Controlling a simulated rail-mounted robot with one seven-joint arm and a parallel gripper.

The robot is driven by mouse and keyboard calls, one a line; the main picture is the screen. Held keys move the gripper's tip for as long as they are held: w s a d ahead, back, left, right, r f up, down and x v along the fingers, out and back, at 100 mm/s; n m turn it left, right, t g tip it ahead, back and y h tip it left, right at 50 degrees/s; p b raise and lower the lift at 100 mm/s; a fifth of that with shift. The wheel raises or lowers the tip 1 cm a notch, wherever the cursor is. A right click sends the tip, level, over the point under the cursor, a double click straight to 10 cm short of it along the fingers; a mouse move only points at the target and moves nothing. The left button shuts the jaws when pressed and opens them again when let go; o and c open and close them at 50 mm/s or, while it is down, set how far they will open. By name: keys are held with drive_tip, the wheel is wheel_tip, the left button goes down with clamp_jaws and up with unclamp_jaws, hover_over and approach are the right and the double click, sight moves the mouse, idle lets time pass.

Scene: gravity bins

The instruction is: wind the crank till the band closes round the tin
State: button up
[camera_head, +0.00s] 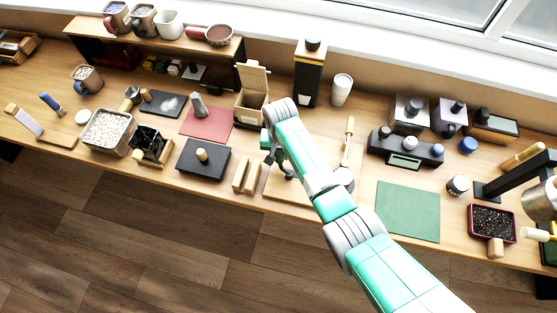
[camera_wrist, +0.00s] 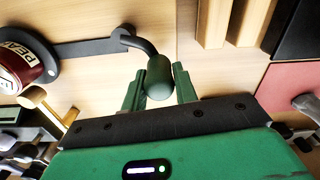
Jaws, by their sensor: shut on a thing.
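The crank (camera_wrist: 128,40) is a dark bent arm on a light wooden board, with a green grip (camera_wrist: 159,76) at its end. My gripper (camera_wrist: 160,85) is shut on this green grip, one finger on each side. A dark flat bar runs from the crank to the black band (camera_wrist: 45,50), which curves beside the tin (camera_wrist: 17,66). The tin is dark red with a pale label and is cut off by the left edge of the wrist view. In the head view, my arm hides most of the crank, and the tin's pale top (camera_head: 344,178) shows beside it. How tightly the band sits is unclear.
Two wooden bars (camera_head: 246,175) lie left of the board (camera_head: 283,188). A wood-handled tool (camera_head: 348,140) lies behind the tin, and a green mat (camera_head: 408,211) is to the right. An open box (camera_head: 252,95) stands behind my gripper.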

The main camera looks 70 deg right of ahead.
drive_tip(key=shift+s+d+r, duration=0.15)
drive_tip(key=shift+s+d, duration=0.3)
drive_tip(key=shift+s, duration=0.3)
drive_tip(key=shift+f, duration=0.2)
idle(0.3)
drive_tip(key=shift+s+d+r+p, duration=0.2)
drive_tip(key=shift+s+p, duration=0.05)
drive_tip(key=shift+p, duration=0.2)
drive_tip(key=s+p, duration=0.3)
drive_tip(key=s, duration=0.2)
drive_tip(key=shift+f+p, duration=0.15)
drive_tip(key=shift+p, duration=0.25)
drive_tip(key=shift+w, duration=0.1)
